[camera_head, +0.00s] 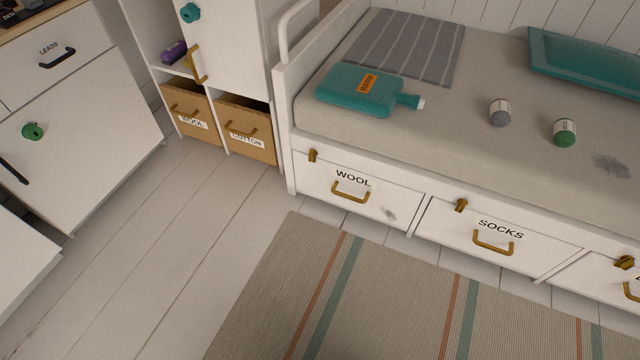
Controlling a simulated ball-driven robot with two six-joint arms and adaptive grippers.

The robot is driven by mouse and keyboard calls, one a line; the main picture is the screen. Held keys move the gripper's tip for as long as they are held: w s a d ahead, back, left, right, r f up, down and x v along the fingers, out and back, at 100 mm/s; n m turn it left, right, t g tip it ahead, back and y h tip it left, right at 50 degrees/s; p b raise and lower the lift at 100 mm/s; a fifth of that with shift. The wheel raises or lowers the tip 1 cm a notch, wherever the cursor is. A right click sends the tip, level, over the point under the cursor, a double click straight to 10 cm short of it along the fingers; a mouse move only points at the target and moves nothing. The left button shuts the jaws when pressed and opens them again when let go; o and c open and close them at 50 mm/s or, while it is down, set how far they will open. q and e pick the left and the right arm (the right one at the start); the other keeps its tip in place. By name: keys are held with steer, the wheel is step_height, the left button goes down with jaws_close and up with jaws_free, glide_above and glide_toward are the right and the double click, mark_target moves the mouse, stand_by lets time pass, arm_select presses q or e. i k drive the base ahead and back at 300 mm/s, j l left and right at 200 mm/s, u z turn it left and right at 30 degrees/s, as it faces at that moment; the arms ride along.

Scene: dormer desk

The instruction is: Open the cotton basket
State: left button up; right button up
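The cotton basket (247,133) is a tan box with a brass handle and a white label reading COTTON. It sits in the bottom right cubby of the white shelf unit, left of the bed, with its front about level with the unit's front. A matching basket labelled WOOL (191,121) sits in the cubby to its left. Neither of my grippers shows in this view.
The white bed (292,175) stands close right of the cotton basket, with drawers labelled WOOL (352,190) and SOCKS (495,240). A white cabinet (85,130) stands at left. The plank floor (190,215) before the baskets is clear; a striped rug (400,300) lies nearer.

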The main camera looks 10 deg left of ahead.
mark_target(245, 123)
steer(key=i+l+z, duration=0.1)
steer(key=z, duration=0.25)
steer(key=i+z, duration=0.65)
steer(key=k+l, duration=0.05)
steer(key=k, duration=0.05)
